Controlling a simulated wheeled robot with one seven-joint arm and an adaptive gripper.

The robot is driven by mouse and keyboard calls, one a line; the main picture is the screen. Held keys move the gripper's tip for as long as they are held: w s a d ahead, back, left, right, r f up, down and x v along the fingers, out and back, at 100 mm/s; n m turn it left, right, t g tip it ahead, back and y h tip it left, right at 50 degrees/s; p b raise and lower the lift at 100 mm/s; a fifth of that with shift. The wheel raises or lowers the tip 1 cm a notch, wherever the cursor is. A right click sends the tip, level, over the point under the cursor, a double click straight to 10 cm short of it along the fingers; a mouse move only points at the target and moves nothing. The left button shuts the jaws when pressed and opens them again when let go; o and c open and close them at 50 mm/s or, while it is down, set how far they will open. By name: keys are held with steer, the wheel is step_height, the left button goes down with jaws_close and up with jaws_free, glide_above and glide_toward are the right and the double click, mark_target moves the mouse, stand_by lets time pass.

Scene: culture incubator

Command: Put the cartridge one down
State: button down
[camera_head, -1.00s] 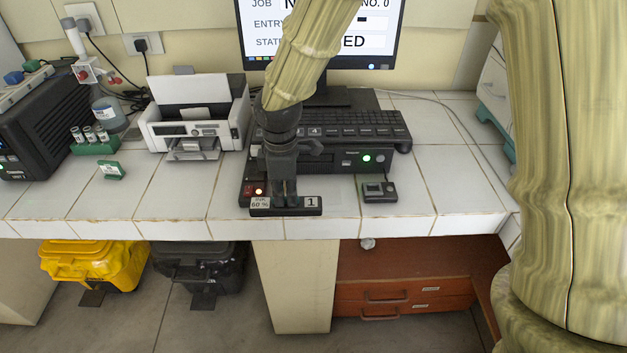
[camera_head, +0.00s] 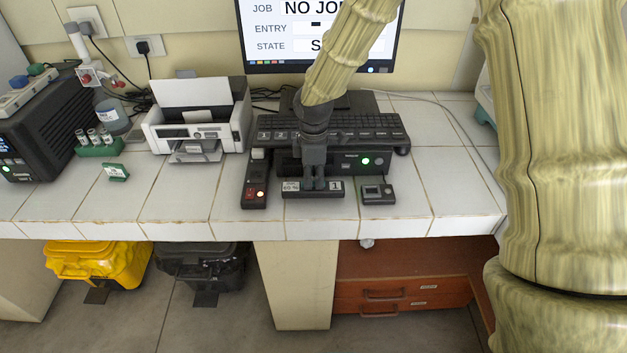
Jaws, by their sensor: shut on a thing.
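Cartridge one (camera_head: 313,189) is a flat dark block with a white "1" label at its right end and an "INK 60 %" label at its left. It is at the front of the black machine (camera_head: 345,160), which has a green light. My gripper (camera_head: 318,184) points down from above and is shut on the middle of the cartridge. Whether the cartridge touches the tiled bench (camera_head: 195,195) cannot be told from this view.
A dark power strip (camera_head: 255,185) with a lit switch lies just left of the cartridge. A small grey device (camera_head: 377,192) sits close on its right. A keyboard (camera_head: 330,138) and monitor (camera_head: 320,30) are behind. A printer (camera_head: 200,130) stands left. Bare tiles lie left of the strip.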

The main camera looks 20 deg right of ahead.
mark_target(313, 181)
steer(key=shift+f, duration=0.75)
steer(key=shift+f, duration=0.1)
steer(key=c, duration=1.6)
jaws_free()
steer(key=shift+o, duration=0.2)
step_height(313, 181, up, 12)
steer(key=b, duration=0.1)
